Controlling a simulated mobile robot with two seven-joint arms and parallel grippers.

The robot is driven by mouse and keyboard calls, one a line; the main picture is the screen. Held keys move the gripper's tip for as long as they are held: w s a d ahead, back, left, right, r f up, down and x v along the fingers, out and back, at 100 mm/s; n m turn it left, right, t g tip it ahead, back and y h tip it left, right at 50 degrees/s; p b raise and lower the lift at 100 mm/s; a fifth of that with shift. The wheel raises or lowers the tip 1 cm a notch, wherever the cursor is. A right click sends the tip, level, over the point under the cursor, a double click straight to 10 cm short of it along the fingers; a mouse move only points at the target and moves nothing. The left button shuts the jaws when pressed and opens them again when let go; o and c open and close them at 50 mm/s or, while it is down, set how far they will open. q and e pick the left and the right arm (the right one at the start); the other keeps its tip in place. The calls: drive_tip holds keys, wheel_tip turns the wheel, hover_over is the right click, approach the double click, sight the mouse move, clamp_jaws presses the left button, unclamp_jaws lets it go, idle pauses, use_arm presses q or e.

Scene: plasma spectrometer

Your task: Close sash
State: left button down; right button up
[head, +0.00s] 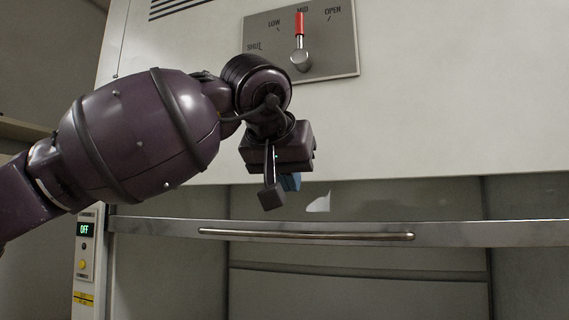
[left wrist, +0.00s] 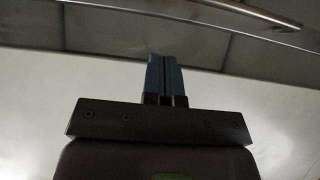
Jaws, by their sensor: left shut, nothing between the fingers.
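The sash is a glass pane with a metal bottom rail (head: 510,234) that carries a long handle bar (head: 310,235). The rail crosses the hood front, with a dark opening showing below it. My left gripper (head: 280,195) hangs in front of the hood, just above the handle bar in the picture, and is shut and empty. In the left wrist view its blue fingertips (left wrist: 165,75) are together, and the rail and handle bar (left wrist: 235,12) run across the top, apart from the fingers. My right gripper is not in view.
A lever plate (head: 345,60) on the hood's upper panel is marked SHUT, LOW, MID and OPEN; its red lever (head: 299,25) points up at MID. A small control panel (head: 83,262) at the lower left reads OFF. Free space lies right of my arm.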

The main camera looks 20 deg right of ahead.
use_arm(q)
drive_tip(key=shift+w+d+f+p, duration=0.2)
drive_tip(key=shift+w+d+f, duration=0.35)
drive_tip(key=shift+f, duration=0.55)
drive_tip(key=shift+w+d+f+p, duration=0.2)
drive_tip(key=shift+w+d+f, duration=0.15)
drive_tip(key=shift+w+f, duration=0.65)
drive_tip(key=shift+w+d+f+p, duration=0.2)
drive_tip(key=shift+w+d+f, duration=0.25)
drive_tip(key=shift+f, duration=0.8)
